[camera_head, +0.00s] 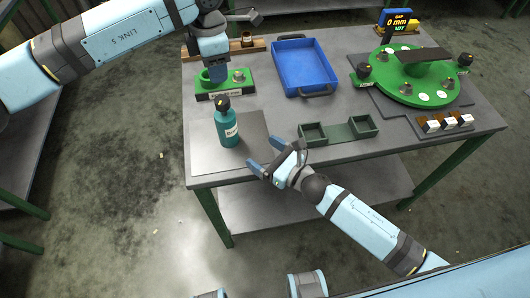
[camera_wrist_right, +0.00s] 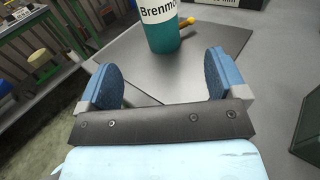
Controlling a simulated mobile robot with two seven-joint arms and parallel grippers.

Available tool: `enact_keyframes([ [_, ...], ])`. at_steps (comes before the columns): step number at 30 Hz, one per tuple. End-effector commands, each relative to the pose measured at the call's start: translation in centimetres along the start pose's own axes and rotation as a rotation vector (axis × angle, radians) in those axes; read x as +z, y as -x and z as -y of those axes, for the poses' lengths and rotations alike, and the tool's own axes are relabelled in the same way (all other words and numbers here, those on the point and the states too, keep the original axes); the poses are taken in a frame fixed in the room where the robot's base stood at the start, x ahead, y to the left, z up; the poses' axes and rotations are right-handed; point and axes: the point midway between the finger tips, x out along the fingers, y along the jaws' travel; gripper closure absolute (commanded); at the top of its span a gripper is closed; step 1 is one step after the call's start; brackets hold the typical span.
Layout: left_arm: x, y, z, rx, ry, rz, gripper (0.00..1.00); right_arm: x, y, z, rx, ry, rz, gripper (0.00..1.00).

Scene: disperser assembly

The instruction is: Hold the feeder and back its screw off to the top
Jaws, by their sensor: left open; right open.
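A teal bottle (camera_head: 228,128) with a black cap and a white label stands upright on a grey plate (camera_head: 203,156) at the table's front left. Its lower part also shows in the right wrist view (camera_wrist_right: 164,42). I cannot tell for sure which thing is the feeder; no screw is clearly visible. My right gripper (camera_head: 265,155) is open and empty, in front and to the right of the bottle, its fingers apart from it. My left gripper (camera_head: 216,72) is over the green stand (camera_head: 238,86) behind the bottle; its fingers partly hide the stand, and contact is unclear.
A blue tray (camera_head: 303,92) lies at the back middle. A green two-cup holder (camera_head: 338,132) is right of my right gripper. A small yellow-orange piece (camera_wrist_right: 187,22) shows beside the bottle.

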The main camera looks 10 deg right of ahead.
Motion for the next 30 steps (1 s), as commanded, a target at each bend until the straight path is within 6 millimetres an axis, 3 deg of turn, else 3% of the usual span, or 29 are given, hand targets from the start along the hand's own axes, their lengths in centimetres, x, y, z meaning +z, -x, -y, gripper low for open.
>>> enact_keyframes([
  [7,0.0,0.0,0.0,0.000,0.000,0.000,0.57,-0.1,-2.6,-0.1,0.011,0.031,0.001,0.09],
  [21,0.0,0.0,0.0,0.000,0.000,0.000,0.57,0.0,-11.5,-0.2,0.010,0.027,0.001,0.09],
  [30,0.0,0.0,0.0,0.000,0.000,0.000,0.57,-0.1,-13.8,-0.2,0.009,0.026,0.000,0.09],
])
